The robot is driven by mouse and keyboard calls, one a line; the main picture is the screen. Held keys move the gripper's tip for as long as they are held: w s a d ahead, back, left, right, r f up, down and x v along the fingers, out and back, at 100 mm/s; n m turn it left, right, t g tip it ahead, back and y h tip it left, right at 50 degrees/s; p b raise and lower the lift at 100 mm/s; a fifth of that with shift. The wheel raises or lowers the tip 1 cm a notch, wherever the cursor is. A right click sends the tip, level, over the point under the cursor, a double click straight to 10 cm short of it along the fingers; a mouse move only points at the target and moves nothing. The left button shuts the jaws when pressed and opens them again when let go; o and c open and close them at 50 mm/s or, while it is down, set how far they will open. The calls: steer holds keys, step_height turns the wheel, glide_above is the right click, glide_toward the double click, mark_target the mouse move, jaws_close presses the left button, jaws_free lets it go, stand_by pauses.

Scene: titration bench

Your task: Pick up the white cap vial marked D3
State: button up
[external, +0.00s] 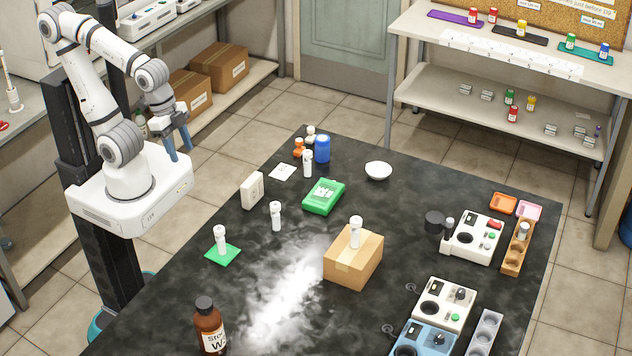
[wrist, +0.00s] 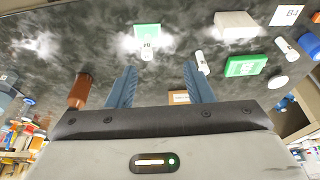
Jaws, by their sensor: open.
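Several white cap vials stand on the dark table; I cannot read D3 on any of them. One vial (external: 220,240) stands on a green square (external: 228,259); it also shows in the wrist view (wrist: 147,52). A second vial (external: 276,216) stands on bare table. A third (external: 355,232) stands on a cardboard box (external: 345,264). A fourth (external: 307,163) stands near a blue bottle (external: 322,149). A fifth (external: 522,231) is in a wooden rack. My gripper (external: 181,154) is open and empty, raised beyond the table's left edge, apart from every vial.
A brown bottle (external: 208,328) stands at the near left. A green box (external: 323,196), a white block (external: 252,190) and a white bowl (external: 378,170) are at the far part. Bench devices (external: 472,238) line the right.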

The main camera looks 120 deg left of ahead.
steer(key=shift+o, duration=0.2)
steer(key=w+a+f+n+g+b, duration=0.1)
steer(key=w+a+n+b, duration=0.1)
steer(key=w+a+n, duration=0.65)
steer(key=n+g+b, duration=0.2)
steer(key=n+b, duration=0.2)
steer(key=n, duration=2.1)
glide_above(308, 166)
steer(key=f, duration=1.1)
steer(key=a+f, duration=0.1)
steer(key=f, duration=0.5)
steer(key=shift+s, duration=0.1)
steer(key=shift+n, duration=0.25)
steer(key=shift+s+a+f+p, duration=0.1)
steer(key=shift+f+p, duration=0.3)
steer(key=shift+f, duration=1.6)
steer(key=shift+s+f+p, duration=0.1)
steer(key=shift+f+p, duration=0.25)
steer(key=shift+f, duration=1.6)
steer(key=shift+c, duration=0.4)
